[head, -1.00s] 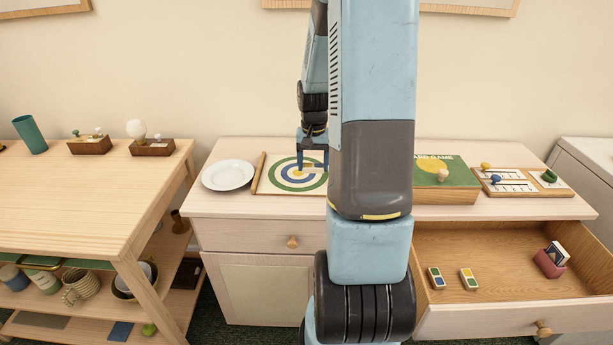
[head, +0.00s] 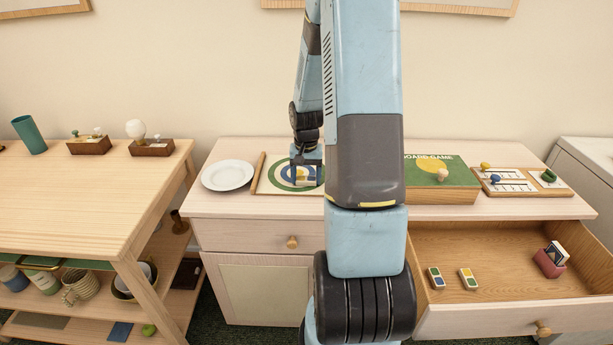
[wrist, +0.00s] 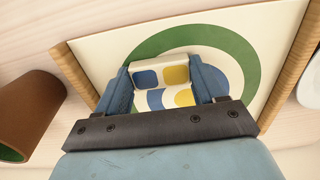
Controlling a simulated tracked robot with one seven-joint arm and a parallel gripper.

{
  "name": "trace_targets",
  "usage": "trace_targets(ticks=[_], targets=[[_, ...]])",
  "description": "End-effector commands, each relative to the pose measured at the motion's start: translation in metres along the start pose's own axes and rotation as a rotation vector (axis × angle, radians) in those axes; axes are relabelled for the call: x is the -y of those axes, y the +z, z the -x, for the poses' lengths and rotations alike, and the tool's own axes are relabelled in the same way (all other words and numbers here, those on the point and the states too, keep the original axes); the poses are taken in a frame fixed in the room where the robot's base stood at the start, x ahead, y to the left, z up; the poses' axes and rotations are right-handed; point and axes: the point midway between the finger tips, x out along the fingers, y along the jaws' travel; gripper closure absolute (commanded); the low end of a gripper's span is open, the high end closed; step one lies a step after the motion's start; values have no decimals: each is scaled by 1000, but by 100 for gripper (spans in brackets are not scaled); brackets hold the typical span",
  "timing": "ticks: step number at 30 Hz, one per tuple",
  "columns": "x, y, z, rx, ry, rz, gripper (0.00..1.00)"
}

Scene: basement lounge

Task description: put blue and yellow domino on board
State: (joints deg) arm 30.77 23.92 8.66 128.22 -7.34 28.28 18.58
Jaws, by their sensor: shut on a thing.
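The cream domino (wrist: 162,75) with blue and yellow marks is between my gripper's two blue fingers in the wrist view. My gripper (head: 306,176) is shut on it, low over the board. The board (head: 266,184) is cream with green and blue rings and wooden side rails; it lies on the dresser top. In the wrist view the board (wrist: 110,48) spreads around and behind the domino. I cannot tell whether the domino touches the board. My arm hides the board's right end in the head view.
A white plate (head: 227,175) is left of the board. A green board game box (head: 440,172) and a peg board (head: 505,182) stand at right. The open drawer (head: 500,250) holds two dominoes (head: 436,278) (head: 468,279) and a red holder (head: 549,264).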

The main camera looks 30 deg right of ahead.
Motion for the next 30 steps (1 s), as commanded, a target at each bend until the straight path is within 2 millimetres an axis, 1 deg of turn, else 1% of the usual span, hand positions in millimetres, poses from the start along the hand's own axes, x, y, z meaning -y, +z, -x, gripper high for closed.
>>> trace_targets(ticks=[1,6,9,16,19,23,30], targets=[[0,0,-1,1,0,0,29],[0,0,0,1,0,0,13],[0,0,0,1,0,1,6],[0,0,0,0,0,1,6],[0,0,5,-1,0,0,6],[0,0,20,-3,0,0,6],[1,-1,64,-4,0,1,6]])
